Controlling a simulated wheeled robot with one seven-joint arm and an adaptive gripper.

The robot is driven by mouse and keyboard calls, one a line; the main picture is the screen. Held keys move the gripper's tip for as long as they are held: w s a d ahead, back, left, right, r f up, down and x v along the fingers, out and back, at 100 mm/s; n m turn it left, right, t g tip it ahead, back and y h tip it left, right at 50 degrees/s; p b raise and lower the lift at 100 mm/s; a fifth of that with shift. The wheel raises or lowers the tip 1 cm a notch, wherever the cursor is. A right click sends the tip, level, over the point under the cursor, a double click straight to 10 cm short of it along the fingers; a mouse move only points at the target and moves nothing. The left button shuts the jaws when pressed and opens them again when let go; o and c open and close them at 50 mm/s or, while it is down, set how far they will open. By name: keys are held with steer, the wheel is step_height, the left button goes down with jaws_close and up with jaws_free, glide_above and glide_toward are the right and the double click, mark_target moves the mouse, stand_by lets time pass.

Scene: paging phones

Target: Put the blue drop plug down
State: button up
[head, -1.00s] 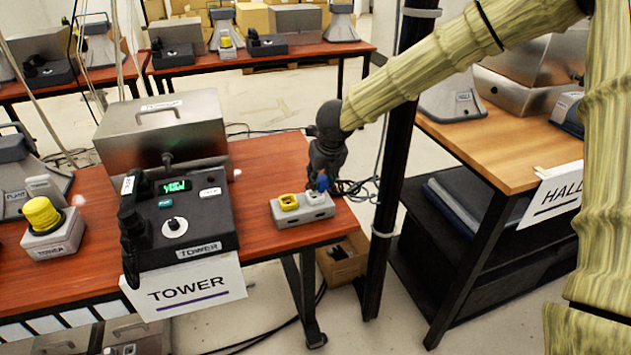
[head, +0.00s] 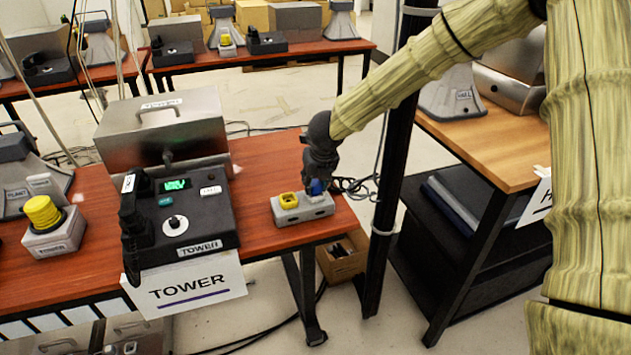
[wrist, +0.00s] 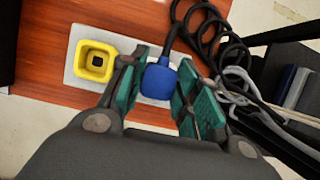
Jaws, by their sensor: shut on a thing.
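The blue drop plug (head: 316,187) is between the fingers of my gripper (head: 314,184), at the right end of a grey socket block (head: 290,217) on the red-brown table. In the wrist view the plug (wrist: 157,83) sits between the teal finger pads, with a black cable running up from it. My gripper (wrist: 162,92) is shut on it. The yellow square socket (head: 289,200) on the block's left half is empty; it also shows in the wrist view (wrist: 94,61). The plug hides the block's right socket, so I cannot tell whether it touches or is seated.
The TOWER phone console (head: 178,225) and a steel box (head: 162,132) stand left of the block. A black post (head: 393,150) rises just right of the table (head: 265,165). A coiled black cable (wrist: 208,40) lies beside the block. A wooden table (head: 490,150) stands at the right.

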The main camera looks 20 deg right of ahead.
steer(key=shift+f, duration=0.15)
steer(key=o, duration=1)
steer(key=shift+s+r, duration=0.1)
steer(key=shift+r, duration=0.4)
steer(key=v, duration=1.1)
steer(key=shift+s+r, duration=0.15)
